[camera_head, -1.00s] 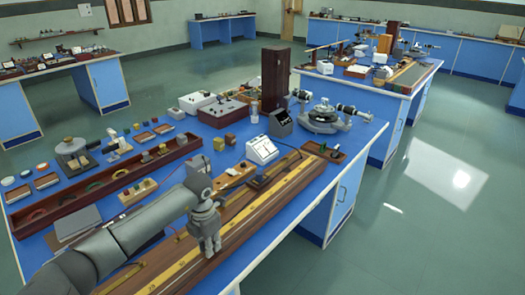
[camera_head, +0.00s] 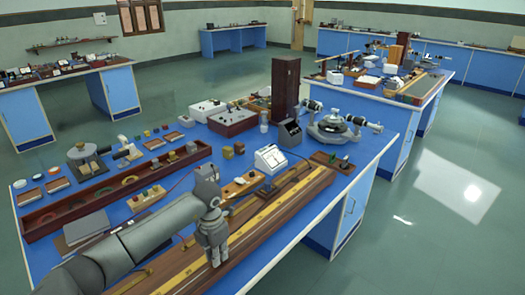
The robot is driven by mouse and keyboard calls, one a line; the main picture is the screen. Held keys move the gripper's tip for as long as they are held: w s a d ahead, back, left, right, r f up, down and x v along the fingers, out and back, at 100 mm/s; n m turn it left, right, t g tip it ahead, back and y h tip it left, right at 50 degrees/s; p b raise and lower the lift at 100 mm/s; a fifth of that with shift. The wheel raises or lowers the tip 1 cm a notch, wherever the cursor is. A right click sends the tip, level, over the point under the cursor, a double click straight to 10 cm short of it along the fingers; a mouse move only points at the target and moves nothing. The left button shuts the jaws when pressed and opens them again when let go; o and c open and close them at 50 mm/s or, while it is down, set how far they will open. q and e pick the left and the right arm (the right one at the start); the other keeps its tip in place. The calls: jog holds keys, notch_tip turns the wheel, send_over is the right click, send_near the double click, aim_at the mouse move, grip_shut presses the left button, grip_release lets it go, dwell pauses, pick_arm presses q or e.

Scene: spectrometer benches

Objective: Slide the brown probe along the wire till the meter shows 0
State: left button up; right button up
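The long wooden wire board (camera_head: 292,207) with yellow scale strips runs diagonally along the bench's front edge. The wire itself is too thin to make out. The meter (camera_head: 270,160) is a white box with a sloped dial face, standing behind the board; its reading is too small to tell. My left gripper (camera_head: 215,258) points down over the board, left of the meter. Its fingers look close together, but I cannot tell whether they are shut or hold anything. I cannot make out the brown probe clearly; it may be hidden by the gripper. My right gripper is out of view.
A small wooden block with terminals (camera_head: 241,184) sits between gripper and meter. A long brown tray (camera_head: 112,188) lies behind my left arm. A spectrometer (camera_head: 335,129) and a tall dark wooden box (camera_head: 285,88) stand at the bench's far end. Open floor lies to the right.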

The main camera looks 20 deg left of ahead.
pick_arm(q)
jog(key=o, duration=0.4)
jog(key=shift+s+d+f, duration=0.1)
jog(key=shift+s+f, duration=0.15)
jog(key=shift+f, duration=0.1)
jog(key=shift+w, duration=0.15)
jog(key=shift+w+r, duration=0.1)
